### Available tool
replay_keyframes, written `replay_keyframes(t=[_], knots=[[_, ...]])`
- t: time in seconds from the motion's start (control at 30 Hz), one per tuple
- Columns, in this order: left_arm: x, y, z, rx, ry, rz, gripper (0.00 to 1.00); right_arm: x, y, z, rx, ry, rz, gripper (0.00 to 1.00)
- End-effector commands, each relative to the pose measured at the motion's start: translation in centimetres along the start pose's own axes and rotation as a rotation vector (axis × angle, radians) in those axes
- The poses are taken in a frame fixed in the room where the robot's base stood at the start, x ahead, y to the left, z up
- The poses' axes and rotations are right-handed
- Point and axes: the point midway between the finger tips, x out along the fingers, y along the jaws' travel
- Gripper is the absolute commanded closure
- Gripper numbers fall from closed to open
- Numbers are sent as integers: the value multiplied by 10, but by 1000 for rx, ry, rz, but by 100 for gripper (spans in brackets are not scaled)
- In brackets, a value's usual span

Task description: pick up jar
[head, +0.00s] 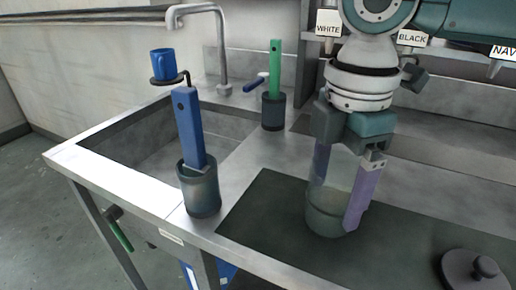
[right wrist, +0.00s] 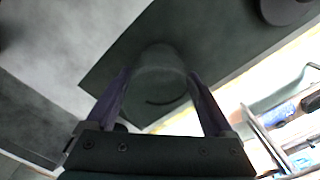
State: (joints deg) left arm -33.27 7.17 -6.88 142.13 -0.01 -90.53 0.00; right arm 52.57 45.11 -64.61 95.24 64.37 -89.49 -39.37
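The jar (head: 325,218) is a grey-green, see-through vessel standing upright on the dark mat (head: 262,222). My right gripper (head: 337,205) points down over it, with its purple fingers wide apart, one on each side of the jar. In the right wrist view the jar (right wrist: 160,78) sits between the fingertips (right wrist: 158,80). I cannot tell whether the fingers touch its wall. One finger is partly hidden behind the jar in the head view. My left gripper does not show.
A dark round lid (head: 474,270) with a knob lies on the mat at right. A dark holder (head: 200,190) with a blue-handled tool stands left, by the sink (head: 150,160). Another holder (head: 273,110) with a green handle stands behind. A blue mug (head: 163,63) sits high at left.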

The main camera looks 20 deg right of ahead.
Motion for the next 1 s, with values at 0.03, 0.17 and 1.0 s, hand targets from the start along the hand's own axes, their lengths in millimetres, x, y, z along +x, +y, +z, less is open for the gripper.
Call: replay_keyframes(t=[0.03, 0.17, 1.0], knots=[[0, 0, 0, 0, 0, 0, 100, 0, 0, 0, 0, 0, 0, 37], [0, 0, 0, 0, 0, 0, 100, 0, 0, 0, 0, 0, 0, 52], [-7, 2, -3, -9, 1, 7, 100, -30, 1, 0, -1, 2, 4, 87]])
